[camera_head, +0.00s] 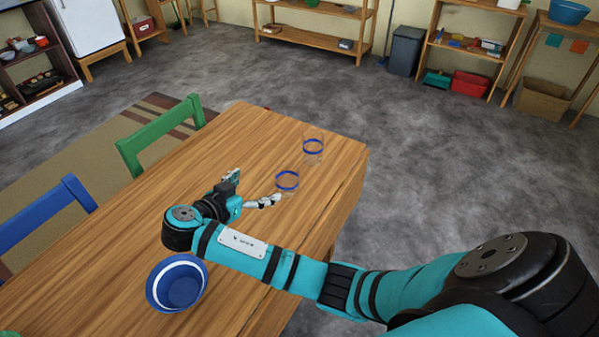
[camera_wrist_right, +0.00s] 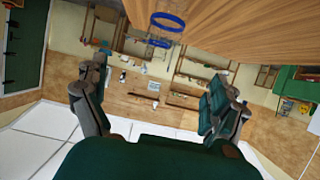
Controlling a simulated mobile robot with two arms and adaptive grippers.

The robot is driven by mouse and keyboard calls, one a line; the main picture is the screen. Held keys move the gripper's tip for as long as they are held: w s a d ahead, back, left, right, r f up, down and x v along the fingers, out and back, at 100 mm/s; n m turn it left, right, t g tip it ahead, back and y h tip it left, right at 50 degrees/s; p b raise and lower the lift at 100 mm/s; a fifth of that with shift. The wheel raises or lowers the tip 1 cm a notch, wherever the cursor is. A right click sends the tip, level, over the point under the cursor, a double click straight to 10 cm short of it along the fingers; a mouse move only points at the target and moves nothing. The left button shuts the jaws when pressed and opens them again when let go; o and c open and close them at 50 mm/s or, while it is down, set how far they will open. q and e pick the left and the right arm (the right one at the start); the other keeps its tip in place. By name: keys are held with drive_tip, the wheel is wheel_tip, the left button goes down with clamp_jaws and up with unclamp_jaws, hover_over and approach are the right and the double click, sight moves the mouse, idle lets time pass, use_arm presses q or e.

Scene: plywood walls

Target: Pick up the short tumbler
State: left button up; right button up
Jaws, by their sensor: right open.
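Two clear tumblers with blue bands stand on the wooden table (camera_head: 110,255) in the head view. The nearer tumbler (camera_head: 287,181) looks slightly squatter; the farther tumbler (camera_head: 313,148) stands behind it to the right. Which one is the short one is hard to tell. My right gripper (camera_head: 256,188) is open and empty, low over the table just left of the nearer tumbler. In the right wrist view its spread fingers (camera_wrist_right: 160,80) show with nothing between them, and two blue bands (camera_wrist_right: 167,22) appear above, against the table. My left gripper is not in view.
A blue bowl with a white band (camera_head: 176,283) sits on the table below my right forearm. A green chair (camera_head: 160,132) and a blue chair (camera_head: 45,213) stand along the left edge. The table's right edge is close to the tumblers.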

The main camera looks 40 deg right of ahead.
drive_tip(key=p, duration=0.2)
approach(293, 168)
drive_tip(key=d, duration=0.1)
drive_tip(key=shift+f+p+x, duration=0.1)
drive_tip(key=shift+p+x, duration=0.2)
drive_tip(key=shift+x, duration=1.15)
drive_tip(key=shift+f+p+x, duration=0.15)
drive_tip(key=shift+p+x, duration=0.15)
drive_tip(key=shift+x, duration=1.15)
drive_tip(key=shift+a, duration=0.15)
drive_tip(key=shift+c, duration=0.3)
drive_tip(key=c, duration=1.6)
